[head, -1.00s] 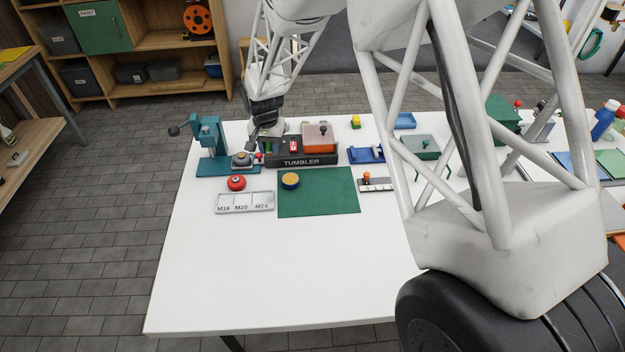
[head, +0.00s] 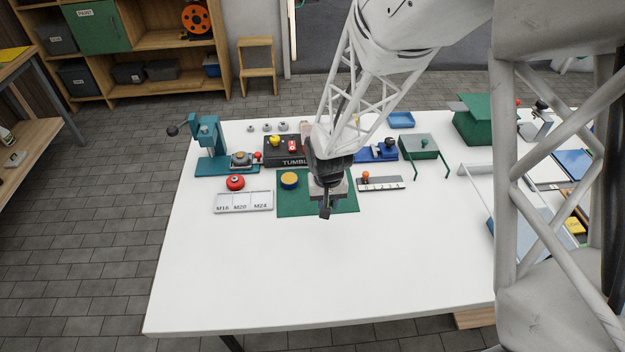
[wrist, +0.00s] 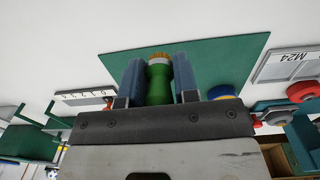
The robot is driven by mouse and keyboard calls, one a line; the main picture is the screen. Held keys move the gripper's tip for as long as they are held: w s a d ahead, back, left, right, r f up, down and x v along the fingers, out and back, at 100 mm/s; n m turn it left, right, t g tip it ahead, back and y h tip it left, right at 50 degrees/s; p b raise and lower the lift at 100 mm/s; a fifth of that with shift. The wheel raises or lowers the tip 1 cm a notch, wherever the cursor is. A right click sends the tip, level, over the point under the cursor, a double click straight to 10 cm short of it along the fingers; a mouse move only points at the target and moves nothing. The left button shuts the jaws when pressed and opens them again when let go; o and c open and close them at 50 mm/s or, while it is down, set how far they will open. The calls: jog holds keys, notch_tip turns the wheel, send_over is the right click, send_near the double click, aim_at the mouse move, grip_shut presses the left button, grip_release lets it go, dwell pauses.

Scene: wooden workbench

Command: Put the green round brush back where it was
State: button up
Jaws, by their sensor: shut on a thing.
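The green round brush (wrist: 158,82) is between the two fingers of my gripper (wrist: 159,84) in the wrist view, with its tan bristle end pointing away from the palm. My gripper is shut on its green body. In the head view my gripper (head: 326,210) hangs over the front right part of the green mat (head: 295,207), and the brush cannot be made out there. The mat also shows beyond the brush in the wrist view (wrist: 215,60). A round blue tin with a yellow top (head: 289,180) stands on the mat, left of my gripper.
Behind the mat is the dark TUMBLER box (head: 285,160), partly hidden by my arm. A grey numbered rack (head: 381,184) lies right. The front table is clear.

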jog(key=shift+w, duration=0.1)
dwell(0.3)
jog(key=w+a, duration=0.1)
jog(key=w, duration=0.4)
jog(key=w+f, duration=0.1)
jog(key=w, duration=0.4)
jog(key=w+a, duration=0.1)
jog(key=w, duration=0.4)
jog(key=shift+w+a+f, duration=0.25)
jog(key=shift+w+a, duration=0.05)
jog(key=shift+w, duration=0.05)
jog(key=shift+f, duration=1.75)
jog(key=shift+f, duration=0.15)
jog(key=o, duration=0.9)
jog(key=shift+o, duration=0.2)
notch_tip(320, 180, up, 12)
jog(key=shift+a, duration=0.15)
jog(key=shift+r, duration=0.2)
